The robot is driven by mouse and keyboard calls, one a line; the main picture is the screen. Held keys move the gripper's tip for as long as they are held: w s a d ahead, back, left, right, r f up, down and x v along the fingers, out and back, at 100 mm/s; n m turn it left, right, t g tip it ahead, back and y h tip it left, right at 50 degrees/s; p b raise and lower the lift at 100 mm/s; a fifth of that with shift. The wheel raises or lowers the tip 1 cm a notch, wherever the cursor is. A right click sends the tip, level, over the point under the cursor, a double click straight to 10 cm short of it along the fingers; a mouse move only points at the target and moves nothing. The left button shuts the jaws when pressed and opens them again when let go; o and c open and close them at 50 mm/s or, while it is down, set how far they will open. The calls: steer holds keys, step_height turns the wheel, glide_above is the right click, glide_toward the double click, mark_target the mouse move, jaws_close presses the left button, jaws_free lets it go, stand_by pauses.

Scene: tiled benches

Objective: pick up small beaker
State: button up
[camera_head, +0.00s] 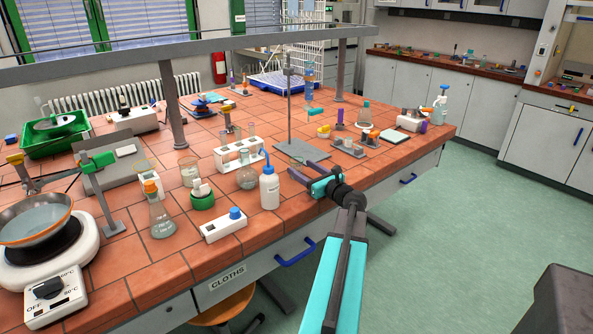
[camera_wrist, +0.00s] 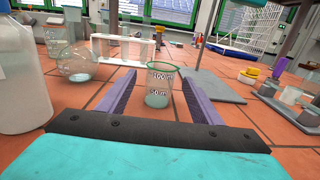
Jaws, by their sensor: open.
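The small beaker (camera_wrist: 159,88) is clear glass with a greenish rim and white volume marks, and stands upright on the red tiled bench. In the wrist view it shows between the two purple-grey fingers of my gripper (camera_wrist: 158,76), with a visible gap on each side. My gripper is open and holds nothing. In the head view my gripper (camera_head: 300,168) reaches low over the front part of the bench, right of the white wash bottle (camera_head: 269,187). I cannot clearly make out the small beaker there.
The wash bottle (camera_wrist: 20,82) stands close on the left in the wrist view, with a round flask (camera_wrist: 76,64) behind it. A white rack (camera_wrist: 122,50) is beyond the beaker. A stand's grey base plate (camera_wrist: 213,87) lies to the right. Bare tiles surround the beaker.

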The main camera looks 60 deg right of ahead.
mark_target(300, 166)
steer(key=shift+p+x, duration=0.5)
steer(key=shift+x, duration=1.7)
steer(key=c, duration=1.1)
steer(key=shift+c, duration=0.2)
steer(key=shift+r, duration=0.2)
step_height(300, 166, up, 10)
steer(key=shift+b, duration=0.35)
steer(key=shift+f, duration=0.15)
